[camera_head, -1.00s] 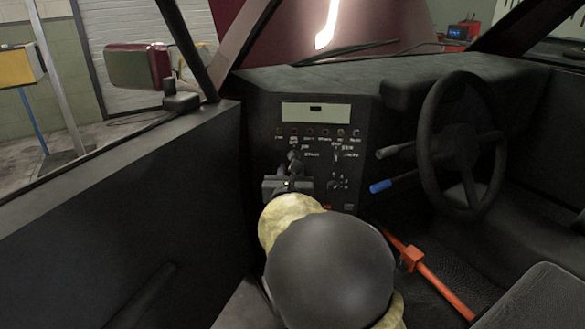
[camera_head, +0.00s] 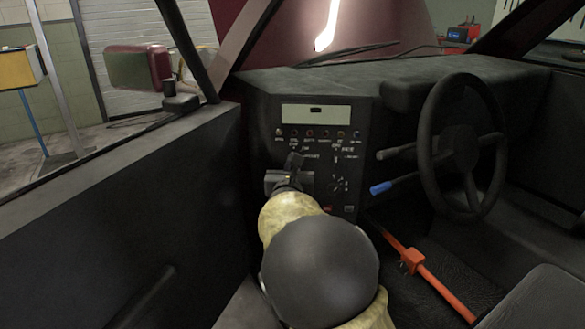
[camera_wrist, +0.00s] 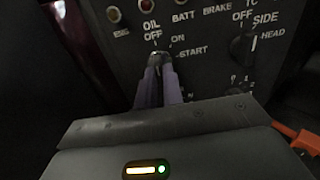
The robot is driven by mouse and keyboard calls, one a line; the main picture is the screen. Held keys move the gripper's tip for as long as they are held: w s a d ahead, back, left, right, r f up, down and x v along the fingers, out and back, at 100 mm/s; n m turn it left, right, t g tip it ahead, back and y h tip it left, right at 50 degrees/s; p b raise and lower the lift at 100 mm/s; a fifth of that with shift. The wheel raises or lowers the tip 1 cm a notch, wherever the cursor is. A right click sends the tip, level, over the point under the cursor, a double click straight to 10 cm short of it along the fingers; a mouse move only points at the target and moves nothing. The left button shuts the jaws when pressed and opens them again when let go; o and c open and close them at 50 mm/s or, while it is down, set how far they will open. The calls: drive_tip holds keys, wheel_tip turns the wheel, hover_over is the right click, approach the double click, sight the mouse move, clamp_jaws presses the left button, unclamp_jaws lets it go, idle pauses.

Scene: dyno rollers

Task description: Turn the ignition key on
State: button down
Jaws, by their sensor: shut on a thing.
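The ignition switch (camera_wrist: 156,52) is on the black dash panel, with OFF, ON and START printed around it. My gripper (camera_wrist: 157,66) reaches up to it in the wrist view, its two fingers close together around the key at the switch. The fingers hide most of the key, so I cannot tell its exact angle. In the head view my gripper (camera_head: 293,166) is against the panel (camera_head: 262,125), below the row of small lamps, and my arm covers the panel's lower left.
A rotary light switch (camera_wrist: 243,46) sits right of the ignition. The steering wheel (camera_head: 462,145) and a blue-tipped stalk (camera_head: 381,188) are farther right. An orange lever (camera_head: 411,262) lies low on the right. The door (camera_head: 120,215) closes off the left side.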

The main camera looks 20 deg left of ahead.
drive_tip(key=shift+f+m+b, duration=0.15)
drive_tip(key=shift+m+b, duration=0.15)
drive_tip(key=shift+b, duration=0.35)
drive_tip(key=shift+m+b, duration=4.1)
drive_tip(key=shift+b, duration=2.6)
drive_tip(key=c, duration=1.5)
unclamp_jaws()
drive_tip(key=shift+s, duration=0.15)
